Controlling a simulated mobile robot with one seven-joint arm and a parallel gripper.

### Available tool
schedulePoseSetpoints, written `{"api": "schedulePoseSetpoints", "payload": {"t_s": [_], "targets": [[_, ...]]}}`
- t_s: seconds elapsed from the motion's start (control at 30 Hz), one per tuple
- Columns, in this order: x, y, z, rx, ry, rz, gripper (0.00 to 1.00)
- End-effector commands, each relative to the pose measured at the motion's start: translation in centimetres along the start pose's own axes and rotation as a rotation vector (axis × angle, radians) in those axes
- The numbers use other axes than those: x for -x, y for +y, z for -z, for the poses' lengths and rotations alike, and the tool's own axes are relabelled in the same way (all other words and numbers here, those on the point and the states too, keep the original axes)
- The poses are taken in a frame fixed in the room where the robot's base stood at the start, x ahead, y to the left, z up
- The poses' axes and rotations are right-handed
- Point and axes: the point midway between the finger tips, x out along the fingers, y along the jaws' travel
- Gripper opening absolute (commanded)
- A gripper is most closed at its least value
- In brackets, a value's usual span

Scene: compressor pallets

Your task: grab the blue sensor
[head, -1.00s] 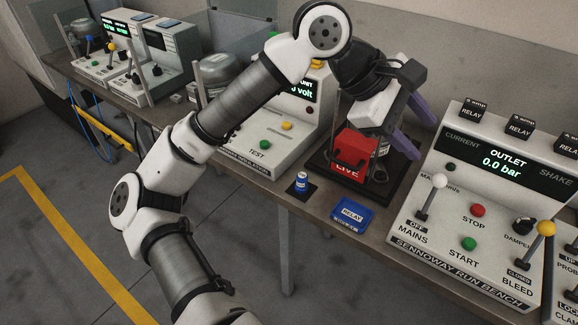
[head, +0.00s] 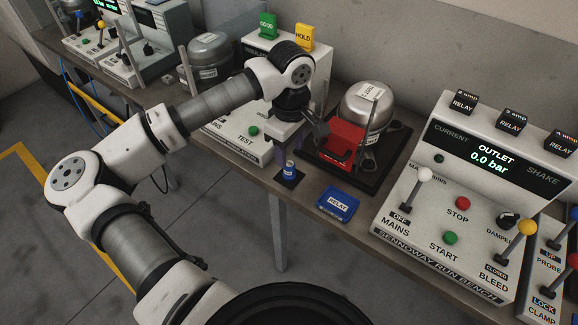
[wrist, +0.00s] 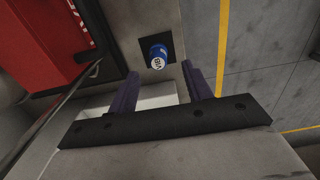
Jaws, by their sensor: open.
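The blue sensor (head: 290,170) is a small upright blue cylinder with a white label. It stands on a small black square pad (head: 287,179) near the front edge of the bench. My gripper (head: 287,148) is open and empty, above and close behind the sensor in the head view. In the wrist view the sensor (wrist: 158,57) shows just beyond the two purple fingers (wrist: 160,72), lined up with the gap between them. The fingers appear apart from it.
A red cover (head: 343,145) and a compressor (head: 368,112) stand on a black tray right of the gripper. A blue relay tray (head: 338,204) lies right of the sensor. The run bench (head: 455,195) is further right. Open floor lies in front of the bench.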

Motion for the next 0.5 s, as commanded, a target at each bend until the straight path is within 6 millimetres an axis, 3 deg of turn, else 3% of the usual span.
{"api": "schedulePoseSetpoints", "payload": {"t_s": [0.27,0.5], "targets": [[-1.9,0.1,0.1,0.000,-0.003,-0.001,0.50],[-5.1,0.4,0.5,0.000,-0.004,-0.001,0.50]]}}
